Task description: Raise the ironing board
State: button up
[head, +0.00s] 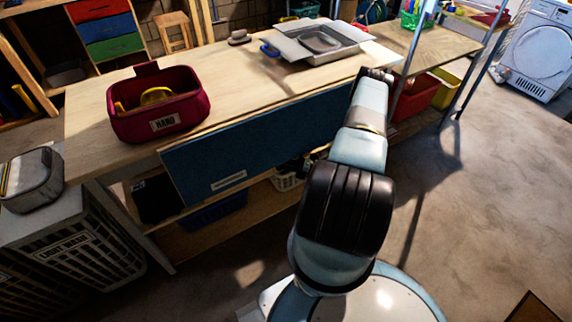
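A long blue panel (265,140) hangs down along the front of the wooden workbench; it looks like a folded-down ironing board. A pale metal strip or handle (228,181) sits near its lower left edge. My arm reaches up and away across the panel's right end and hides part of it. My gripper (376,74) is at the arm's far end, by the bench's front edge at the right. It is small and dark there, and its fingers cannot be made out. Whether it touches anything cannot be told.
On the bench top (225,85) are a dark red caddy (160,125) and a metal tray (320,40). Laundry baskets (75,245) stand at the left, with a metal tin (32,180) on top. A metal post (412,50) rises beyond my gripper. Open floor (490,190) lies right.

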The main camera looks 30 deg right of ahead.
grip_shut()
jog(key=shift+s, duration=0.1)
jog(key=shift+m+g+h, duration=0.3)
jog(key=shift+m+h, duration=0.3)
jog(key=s, duration=0.4)
jog(key=shift+s+d+f, duration=0.1)
jog(key=shift+s+d, duration=0.05)
jog(key=shift+o, duration=1.2)
grip_release()
